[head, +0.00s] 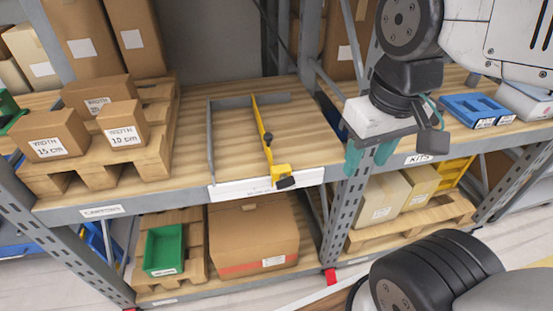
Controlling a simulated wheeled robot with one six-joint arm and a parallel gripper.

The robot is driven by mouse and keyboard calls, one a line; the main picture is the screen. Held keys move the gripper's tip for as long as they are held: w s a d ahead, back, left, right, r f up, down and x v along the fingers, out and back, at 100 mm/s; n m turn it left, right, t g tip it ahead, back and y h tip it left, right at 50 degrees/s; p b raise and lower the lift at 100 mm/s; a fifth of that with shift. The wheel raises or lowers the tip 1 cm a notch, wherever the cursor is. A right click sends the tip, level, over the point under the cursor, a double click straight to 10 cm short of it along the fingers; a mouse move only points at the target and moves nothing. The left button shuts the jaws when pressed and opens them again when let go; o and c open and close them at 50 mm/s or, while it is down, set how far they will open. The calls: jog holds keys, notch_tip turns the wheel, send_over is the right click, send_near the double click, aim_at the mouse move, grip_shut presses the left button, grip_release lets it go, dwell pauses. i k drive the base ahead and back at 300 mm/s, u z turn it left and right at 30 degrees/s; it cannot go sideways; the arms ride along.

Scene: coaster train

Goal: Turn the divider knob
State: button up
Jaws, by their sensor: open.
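The yellow divider (260,125) stands on the wooden shelf inside a grey metal frame (211,140). A small black knob (268,137) sits on the divider about halfway along. At the front end is a yellow bracket (281,171) with a black piece (286,183) at the shelf edge; I cannot tell which of the two black parts is the divider knob. My gripper (368,158), with teal fingers pointing down, is open and empty. It is to the right of the divider, in front of the grey upright, apart from both black parts.
Boxes marked with widths (57,135) stand on a pallet at the left. Blue trays (475,110) lie on the right shelf. A perforated grey upright (352,185) stands between the bays. The shelf on both sides of the divider is bare.

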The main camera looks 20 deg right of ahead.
aim_at(285, 181)
jog(key=z, duration=1)
jog(key=k, duration=1.15)
jog(key=u, duration=0.7)
